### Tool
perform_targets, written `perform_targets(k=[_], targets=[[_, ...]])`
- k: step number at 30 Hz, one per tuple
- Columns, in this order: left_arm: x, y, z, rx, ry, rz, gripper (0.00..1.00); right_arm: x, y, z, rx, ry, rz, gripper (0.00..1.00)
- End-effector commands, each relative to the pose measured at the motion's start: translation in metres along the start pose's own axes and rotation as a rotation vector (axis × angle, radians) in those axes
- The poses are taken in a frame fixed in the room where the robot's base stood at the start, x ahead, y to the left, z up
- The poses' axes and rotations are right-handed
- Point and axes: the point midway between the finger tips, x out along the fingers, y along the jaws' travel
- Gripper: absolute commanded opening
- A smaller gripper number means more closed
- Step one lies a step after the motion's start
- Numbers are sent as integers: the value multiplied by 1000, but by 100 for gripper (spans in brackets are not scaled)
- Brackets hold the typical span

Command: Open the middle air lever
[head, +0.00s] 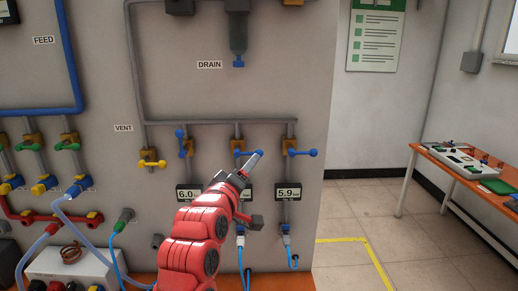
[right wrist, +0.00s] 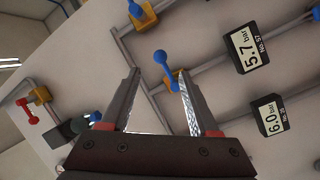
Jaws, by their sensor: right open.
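The middle air lever (head: 237,153) is a blue double-ended handle on a yellow valve, above the partly hidden middle gauge. It lies crosswise to its pipe. My right gripper (head: 249,166) is in front of it and hides part of it in the head view. In the right wrist view my right gripper (right wrist: 158,84) is open, with the blue lever (right wrist: 161,63) showing between its fingertips. I cannot tell whether a finger touches it. The left blue lever (head: 181,135) is nearly upright and the right blue lever (head: 302,153) is crosswise. My left gripper is out of view.
A 6.0 bar gauge (head: 188,194) and a 5.9 bar gauge (head: 288,192) flank the middle one. A yellow vent lever (head: 152,163) is to the left. Grey pipes run above the levers. An orange table (head: 425,152) stands far right, with free floor (head: 385,213) before it.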

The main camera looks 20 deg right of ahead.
Motion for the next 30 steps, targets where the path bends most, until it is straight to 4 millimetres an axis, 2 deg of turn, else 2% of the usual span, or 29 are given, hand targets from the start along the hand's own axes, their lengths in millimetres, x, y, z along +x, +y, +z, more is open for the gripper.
perform_targets(k=[1, 6, 12, 18, 26, 30], targets=[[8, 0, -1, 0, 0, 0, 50, 13, 4, -1, -2, -4, 1, 61], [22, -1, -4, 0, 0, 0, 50, 52, 4, -2, -4, -3, 1, 61], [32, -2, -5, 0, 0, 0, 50, 84, 2, -1, -3, -2, 0, 61], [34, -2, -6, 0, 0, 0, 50, 96, 1, 0, 2, 2, 1, 61], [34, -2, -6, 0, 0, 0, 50, 97, 0, 0, 2, 3, 1, 61], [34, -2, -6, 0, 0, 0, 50, 97, 0, 0, 2, 3, 1, 36]])
